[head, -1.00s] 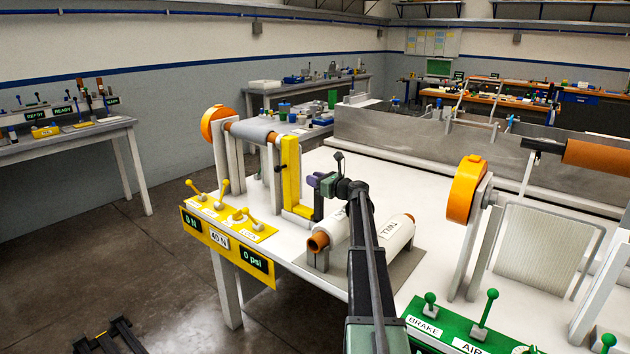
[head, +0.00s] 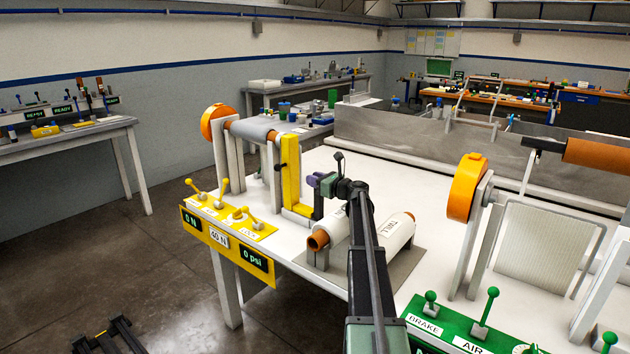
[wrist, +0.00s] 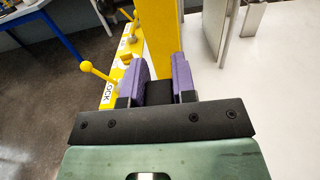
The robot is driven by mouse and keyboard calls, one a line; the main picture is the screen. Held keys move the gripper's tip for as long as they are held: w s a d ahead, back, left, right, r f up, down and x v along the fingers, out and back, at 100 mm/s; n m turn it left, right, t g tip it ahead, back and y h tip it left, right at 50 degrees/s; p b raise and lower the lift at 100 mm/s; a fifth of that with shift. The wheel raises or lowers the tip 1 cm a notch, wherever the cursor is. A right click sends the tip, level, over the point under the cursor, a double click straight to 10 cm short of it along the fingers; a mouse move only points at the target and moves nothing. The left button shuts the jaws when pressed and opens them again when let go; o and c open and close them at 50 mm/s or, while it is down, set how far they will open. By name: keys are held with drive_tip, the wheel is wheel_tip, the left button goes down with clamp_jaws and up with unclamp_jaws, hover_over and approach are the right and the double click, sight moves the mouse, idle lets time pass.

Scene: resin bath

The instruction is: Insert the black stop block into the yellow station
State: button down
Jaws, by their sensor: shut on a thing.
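My gripper (head: 316,181) has purple fingers and is shut on the black stop block (wrist: 158,92), which sits between them in the wrist view. In the head view the dark block (head: 318,205) hangs at the fingers, just right of the yellow station (head: 291,172). The station has an upright yellow post and a low yellow foot on the white table. In the wrist view the post (wrist: 163,38) rises straight beyond the fingers. Block and post look close, but I cannot tell whether they touch.
A yellow lever panel (head: 230,225) is at the table's left edge. White table (head: 440,200) is bare beyond the rolls.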

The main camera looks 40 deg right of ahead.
drive_tip(key=shift+r, duration=0.1)
drive_tip(key=shift+r+p, duration=0.15)
drive_tip(key=shift+p, duration=0.25)
idle(1.7)
idle(1.7)
